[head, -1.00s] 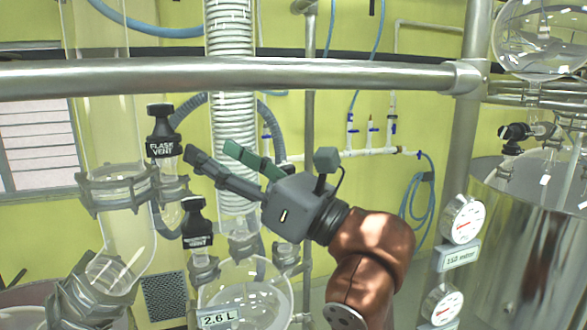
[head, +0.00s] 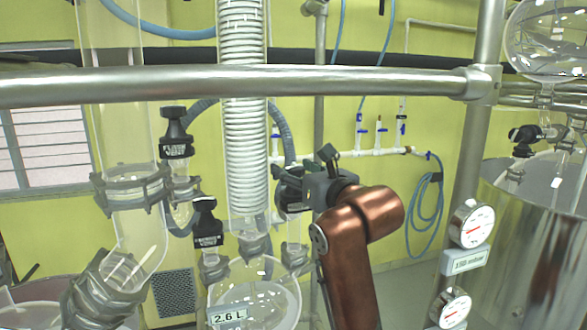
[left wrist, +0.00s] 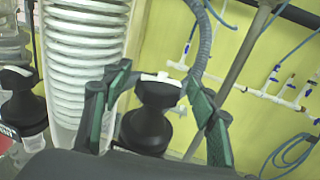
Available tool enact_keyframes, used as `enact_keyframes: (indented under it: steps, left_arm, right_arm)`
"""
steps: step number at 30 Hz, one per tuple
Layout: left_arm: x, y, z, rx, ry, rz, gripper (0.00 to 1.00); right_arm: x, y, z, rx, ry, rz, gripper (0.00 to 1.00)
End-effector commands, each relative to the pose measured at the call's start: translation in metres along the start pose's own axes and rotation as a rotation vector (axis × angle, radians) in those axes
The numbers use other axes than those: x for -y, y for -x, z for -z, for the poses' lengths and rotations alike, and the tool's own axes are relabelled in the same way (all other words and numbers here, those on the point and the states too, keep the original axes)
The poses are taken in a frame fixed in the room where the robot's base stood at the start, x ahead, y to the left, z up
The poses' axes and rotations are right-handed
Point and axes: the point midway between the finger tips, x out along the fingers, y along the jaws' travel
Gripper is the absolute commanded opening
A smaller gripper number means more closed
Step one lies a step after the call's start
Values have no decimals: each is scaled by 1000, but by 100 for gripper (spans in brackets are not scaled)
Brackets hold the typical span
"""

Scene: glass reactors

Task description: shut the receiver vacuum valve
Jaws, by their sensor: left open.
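A black valve knob (left wrist: 152,112), most likely the receiver vacuum valve, stands just right of the coiled condenser in the left wrist view. My left gripper (left wrist: 157,82) is open, with one green-padded finger on each side of this knob. A gap shows on the right side; contact on the left cannot be told. In the head view, my left gripper (head: 300,188) is right of the condenser, seen from behind and side. It largely hides the knob there, and the dark parts blend together. No label on this knob is readable. My right gripper is not in view.
Two other black valve knobs, the flask vent (head: 175,140) and the receiver vent (head: 206,222), stand left of the condenser (head: 243,120). The glass receiver flask (head: 262,285) is below. A steel rail (head: 230,82) crosses in front. Gauges (head: 471,224) are at right.

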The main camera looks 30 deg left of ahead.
Motion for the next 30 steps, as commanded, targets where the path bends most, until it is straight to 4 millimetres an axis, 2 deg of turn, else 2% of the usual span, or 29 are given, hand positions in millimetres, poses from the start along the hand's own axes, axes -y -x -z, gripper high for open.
enact_keyframes:
  steps: [9,27,30]
  left_arm:
    - [0,-3,0,0,-1,0,53]
    - [0,-3,0,1,-1,1,12]
    - [0,-3,0,1,-1,2,10]
  right_arm:
    - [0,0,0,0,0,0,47]
    - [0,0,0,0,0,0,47]
    - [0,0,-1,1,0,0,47]
